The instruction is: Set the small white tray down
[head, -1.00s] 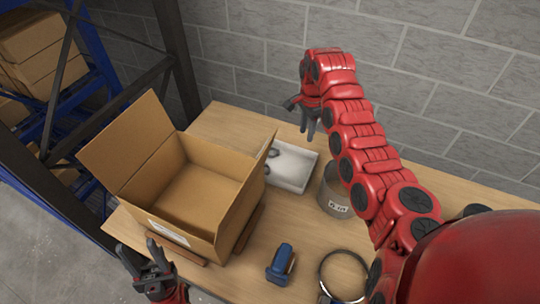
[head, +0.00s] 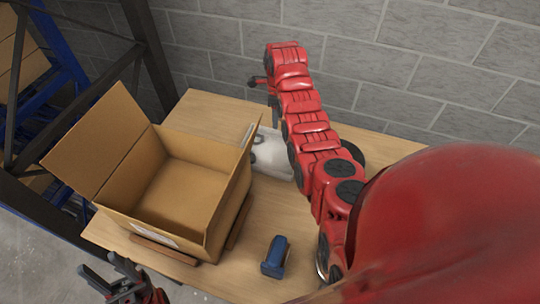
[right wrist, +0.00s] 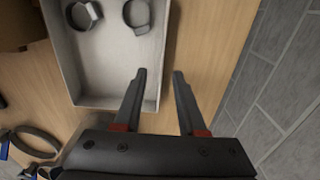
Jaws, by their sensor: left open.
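The small white tray (head: 275,164) lies on the wooden table right of the cardboard box, partly hidden by my right arm in the head view. In the right wrist view the tray (right wrist: 108,62) appears shallow and holds grey ring-like parts near its top end. My right gripper (right wrist: 160,74) is open, its fingers on either side of the tray's right wall: one over the inside, one over bare table. Whether they touch the wall I cannot tell. In the head view its fingers are hidden behind my arm. My left gripper (head: 99,268) is open and empty by the table's front left edge.
An open cardboard box (head: 185,195) stands on wooden strips at the table's left. A blue tool (head: 275,257) lies in front of the tray. A dark ring (right wrist: 32,143) lies on the table. A grey block wall (head: 400,65) closes off the back.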

